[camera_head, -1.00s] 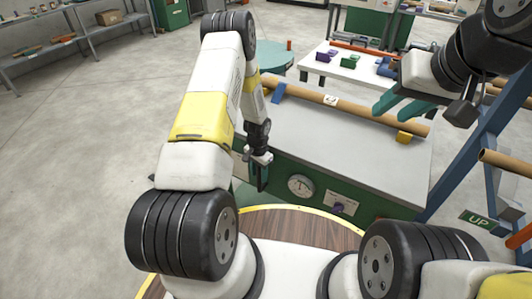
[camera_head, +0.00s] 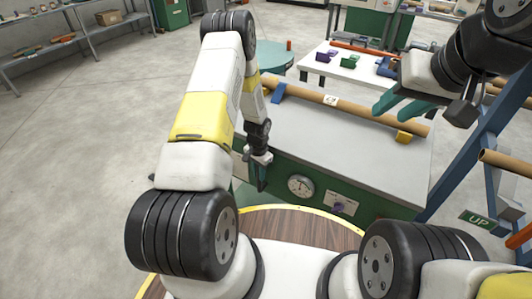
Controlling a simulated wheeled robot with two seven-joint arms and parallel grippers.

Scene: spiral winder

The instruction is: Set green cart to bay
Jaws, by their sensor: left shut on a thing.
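A green-sided unit with a grey top (camera_head: 330,140) stands in front of me; I cannot tell for sure whether it is the green cart. Its front has a round dial (camera_head: 300,186) and a purple knob (camera_head: 338,207). My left gripper (camera_head: 262,178) points down at the left end of this unit. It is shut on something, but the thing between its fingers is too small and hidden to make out. My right gripper (camera_head: 402,105), with teal fingers spread apart, is open and empty above the right part of the grey top. No marked bay is clear in view.
A long brown tube (camera_head: 350,106) lies across the unit on blue and yellow supports. A white table (camera_head: 345,68) with small coloured parts and a round teal table (camera_head: 270,57) stand behind. A blue frame (camera_head: 462,150) rises at right. The floor at left is clear.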

